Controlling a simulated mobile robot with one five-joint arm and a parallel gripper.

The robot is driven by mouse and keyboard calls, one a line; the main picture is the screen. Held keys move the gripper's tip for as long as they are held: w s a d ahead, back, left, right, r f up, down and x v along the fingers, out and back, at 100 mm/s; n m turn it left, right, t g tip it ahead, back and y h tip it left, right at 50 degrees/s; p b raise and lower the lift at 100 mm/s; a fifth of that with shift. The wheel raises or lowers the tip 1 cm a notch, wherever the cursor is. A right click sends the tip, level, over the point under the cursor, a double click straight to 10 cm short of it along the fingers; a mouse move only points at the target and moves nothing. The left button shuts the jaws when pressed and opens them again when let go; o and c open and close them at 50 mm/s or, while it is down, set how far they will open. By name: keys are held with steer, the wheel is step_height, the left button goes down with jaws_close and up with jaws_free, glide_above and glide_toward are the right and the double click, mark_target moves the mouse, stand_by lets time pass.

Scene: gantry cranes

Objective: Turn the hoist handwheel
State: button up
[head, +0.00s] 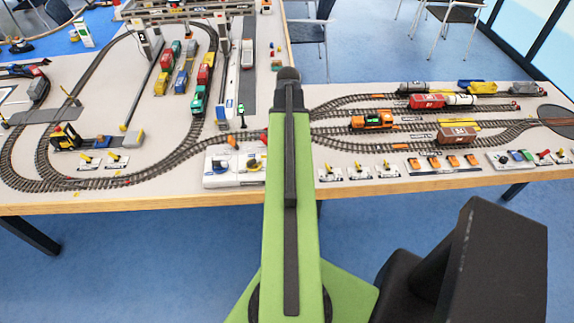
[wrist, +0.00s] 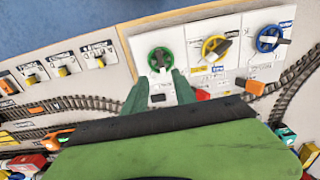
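In the wrist view three handwheels stand in a row on white panels: a green handwheel (wrist: 160,59), a yellow handwheel (wrist: 214,47) and a blue handwheel (wrist: 269,39). Each has a dark or grey knob or handle. Their labels are too small to read, so I cannot tell which is the hoist wheel. My gripper (wrist: 159,79) has its two green fingers apart, with nothing visible between them. The fingertips point at the green handwheel, just short of it or at its near edge; contact is unclear. In the head view my arm hides the gripper and the green handwheel.
Model tracks with wagons, including an orange locomotive (head: 372,120), lie on both sides of the panels. Several small lever plates (head: 359,173) line the front edge to the right. A gantry crane (head: 222,55) stands farther back. Blue floor lies in front of the table.

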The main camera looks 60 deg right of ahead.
step_height(320, 180, down, 11)
steer(key=b, duration=0.9)
steer(key=shift+r, duration=0.2)
steer(key=shift+r, duration=0.1)
jaws_close()
